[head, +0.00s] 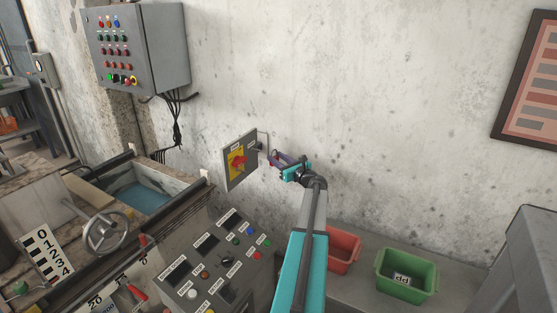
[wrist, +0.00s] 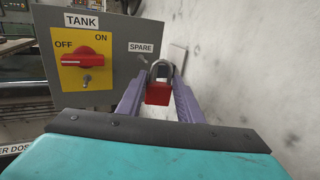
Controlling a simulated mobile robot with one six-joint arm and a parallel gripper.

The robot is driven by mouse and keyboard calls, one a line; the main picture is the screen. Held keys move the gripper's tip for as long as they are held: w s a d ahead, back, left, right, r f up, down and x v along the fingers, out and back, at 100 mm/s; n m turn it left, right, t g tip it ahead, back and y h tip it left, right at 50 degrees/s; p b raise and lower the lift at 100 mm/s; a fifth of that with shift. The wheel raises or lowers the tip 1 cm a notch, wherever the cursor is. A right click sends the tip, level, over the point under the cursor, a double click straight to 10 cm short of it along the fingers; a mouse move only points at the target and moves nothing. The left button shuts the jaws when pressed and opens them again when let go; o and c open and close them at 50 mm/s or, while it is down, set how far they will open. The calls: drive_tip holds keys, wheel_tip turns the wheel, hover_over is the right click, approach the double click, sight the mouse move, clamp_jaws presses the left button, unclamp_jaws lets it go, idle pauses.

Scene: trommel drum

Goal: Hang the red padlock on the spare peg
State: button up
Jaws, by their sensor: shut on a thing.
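The red padlock (wrist: 158,94) is between the purple fingers of my gripper (wrist: 158,98) in the wrist view, which are shut on its body. Its grey shackle points up and away from me, near the SPARE label (wrist: 141,48) on the grey switch panel (wrist: 115,75). The spare peg is hard to make out beside the shackle, and I cannot tell whether the two touch. In the head view my gripper (head: 277,160) is just right of the grey panel (head: 230,178); the padlock is too small to make out clearly there.
The panel carries a yellow plate with a red TANK switch (wrist: 86,61), close left of my gripper. A control console (head: 215,262) stands below. A red bin (head: 343,250) and a green bin (head: 407,275) sit lower right.

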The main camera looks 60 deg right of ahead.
drive_tip(key=shift+w, duration=0.2)
drive_tip(key=shift+w+f+b, duration=0.2)
drive_tip(key=shift+w+b, duration=0.1)
drive_tip(key=shift+w, duration=1.6)
drive_tip(key=shift+w+f+b, duration=0.15)
drive_tip(key=shift+w+b, duration=0.1)
drive_tip(key=shift+w, duration=1.65)
drive_tip(key=shift+w+f, duration=0.4)
drive_tip(key=shift+w, duration=0.25)
drive_tip(key=o, duration=1.2)
drive_tip(key=shift+w, duration=0.1)
drive_tip(key=shift+a, duration=0.15)
drive_tip(key=shift+d+v, duration=0.15)
drive_tip(key=shift+v, duration=3.35)
drive_tip(key=shift+d+v, duration=0.15)
drive_tip(key=shift+v, duration=3.35)
